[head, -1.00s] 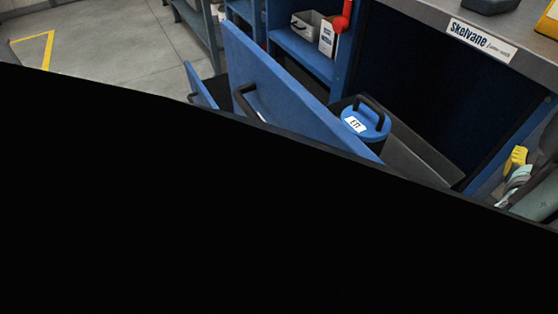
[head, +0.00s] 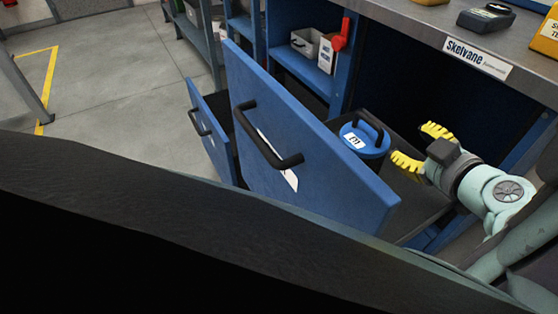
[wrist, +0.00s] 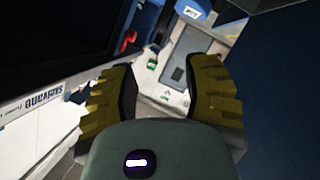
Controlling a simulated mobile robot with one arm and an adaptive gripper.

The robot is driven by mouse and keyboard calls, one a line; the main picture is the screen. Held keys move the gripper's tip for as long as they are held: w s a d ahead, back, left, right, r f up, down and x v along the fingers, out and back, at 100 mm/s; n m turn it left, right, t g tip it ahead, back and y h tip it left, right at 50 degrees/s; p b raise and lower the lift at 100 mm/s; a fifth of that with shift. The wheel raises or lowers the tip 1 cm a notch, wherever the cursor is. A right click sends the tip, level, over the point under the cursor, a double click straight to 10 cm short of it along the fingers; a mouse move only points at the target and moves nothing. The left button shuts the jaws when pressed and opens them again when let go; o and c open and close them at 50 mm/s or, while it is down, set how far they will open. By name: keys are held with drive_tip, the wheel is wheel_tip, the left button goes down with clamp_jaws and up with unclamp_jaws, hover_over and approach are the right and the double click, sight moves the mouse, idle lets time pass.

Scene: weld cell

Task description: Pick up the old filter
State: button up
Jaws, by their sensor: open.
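A round canister with a blue lid, a white label and a black loop handle (head: 352,146), which looks like the filter, stands in the open blue drawer in the head view. The drawer front hides its lower part. My gripper (head: 421,146) is just right of it, with yellow ribbed fingers spread towards it and nothing between them. A small gap seems to lie between the fingers and the lid.
The tall blue drawer front (head: 310,165) with a black handle stands out into the aisle. A lower open drawer (head: 212,135) is left of it. The grey worktop (head: 415,25) overhangs the right side. Open floor (head: 110,75) lies at the left.

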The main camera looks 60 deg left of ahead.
sight(373, 124)
drive_tip(key=x, duration=0.9)
drive_tip(key=shift+a+p, duration=0.3)
drive_tip(key=shift+p, duration=0.1)
drive_tip(key=shift+a+f, duration=0.3)
drive_tip(key=shift+a, duration=0.2)
drive_tip(key=shift+x, duration=2.05)
drive_tip(key=shift+f, duration=0.1)
drive_tip(key=shift+d, duration=0.1)
drive_tip(key=shift+c, duration=0.2)
drive_tip(key=shift+w, duration=0.1)
clamp_jaws()
